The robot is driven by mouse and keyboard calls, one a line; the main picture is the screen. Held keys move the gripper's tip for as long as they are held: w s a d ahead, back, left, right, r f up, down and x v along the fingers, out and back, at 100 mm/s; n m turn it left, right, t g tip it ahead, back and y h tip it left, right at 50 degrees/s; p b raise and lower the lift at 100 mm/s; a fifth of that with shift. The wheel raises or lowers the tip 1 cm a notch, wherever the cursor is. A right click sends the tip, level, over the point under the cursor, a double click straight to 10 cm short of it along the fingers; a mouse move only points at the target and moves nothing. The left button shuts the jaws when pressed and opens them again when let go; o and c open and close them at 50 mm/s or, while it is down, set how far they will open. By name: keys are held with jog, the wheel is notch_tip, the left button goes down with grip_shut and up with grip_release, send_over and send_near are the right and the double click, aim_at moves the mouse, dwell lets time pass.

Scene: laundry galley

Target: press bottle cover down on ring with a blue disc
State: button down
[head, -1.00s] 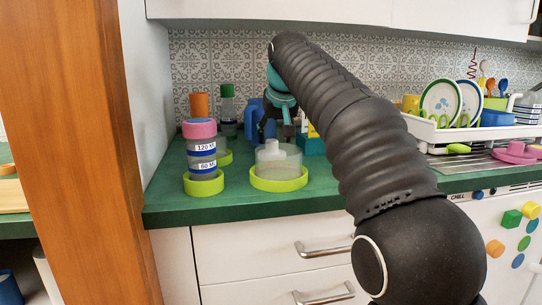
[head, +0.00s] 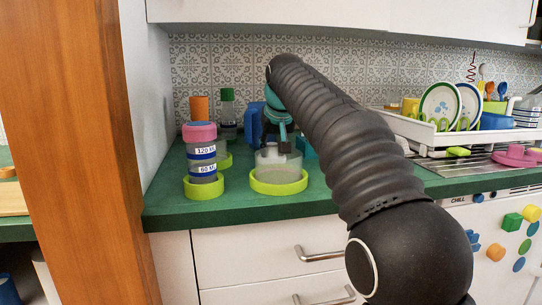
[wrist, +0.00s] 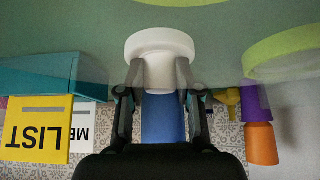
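My gripper (head: 280,145) is above the cover in the head view. Part of the ring (wrist: 180,3) shows at the wrist view's top edge.
A banded bottle (head: 201,157) with a pink collar stands in another yellow-green ring (head: 203,191) to the left. A green-capped bottle (head: 228,118) and a blue container (head: 253,122) stand behind. A dish rack (head: 430,130) is at right. The counter's front strip is clear.

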aim_at(273, 145)
jog(key=shift+r+p, duration=0.75)
jog(key=shift+r, duration=2.2)
jog(key=shift+r, duration=0.1)
